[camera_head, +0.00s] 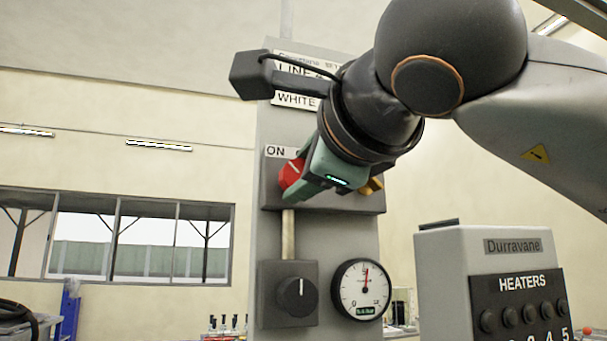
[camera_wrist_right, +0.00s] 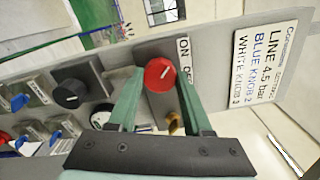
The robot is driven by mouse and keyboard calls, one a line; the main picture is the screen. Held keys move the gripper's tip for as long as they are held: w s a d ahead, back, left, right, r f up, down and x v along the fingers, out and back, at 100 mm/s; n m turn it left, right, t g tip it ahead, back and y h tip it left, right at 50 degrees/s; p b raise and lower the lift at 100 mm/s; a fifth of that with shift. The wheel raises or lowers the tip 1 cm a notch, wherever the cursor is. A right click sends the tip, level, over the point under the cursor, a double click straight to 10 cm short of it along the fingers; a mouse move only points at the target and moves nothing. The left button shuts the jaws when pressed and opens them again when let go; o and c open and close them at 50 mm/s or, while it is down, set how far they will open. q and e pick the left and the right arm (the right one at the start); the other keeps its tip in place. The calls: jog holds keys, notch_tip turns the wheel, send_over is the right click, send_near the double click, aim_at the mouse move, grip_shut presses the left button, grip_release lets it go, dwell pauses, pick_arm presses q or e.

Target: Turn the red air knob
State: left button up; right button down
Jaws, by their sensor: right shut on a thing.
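The red air knob (camera_head: 290,174) sits on a grey box high on the grey panel, with a white mark on its face. In the right wrist view the knob (camera_wrist_right: 160,73) lies between the two green fingers. My right gripper (camera_head: 299,181) reaches in from the right and is shut on the knob, hiding part of it and the box. The ON label (camera_head: 276,151) is above the knob; the label beside it is partly covered by my gripper. My left gripper is not in view.
A black knob (camera_head: 297,297) and a round gauge (camera_head: 361,290), needle near the top, sit lower on the panel. A brass fitting (camera_head: 371,186) is right of my gripper. A Durravane heater box (camera_head: 450,270) stands at right. A sign (camera_wrist_right: 262,60) shows in the wrist view.

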dwell(0.4)
jog(key=shift+c, duration=1.6)
grip_release()
jog(key=shift+s, duration=0.1)
jog(key=b+v, duration=0.3)
jog(key=v, duration=0.9)
jog(key=shift+s, duration=0.2)
jog(key=shift+d, duration=0.1)
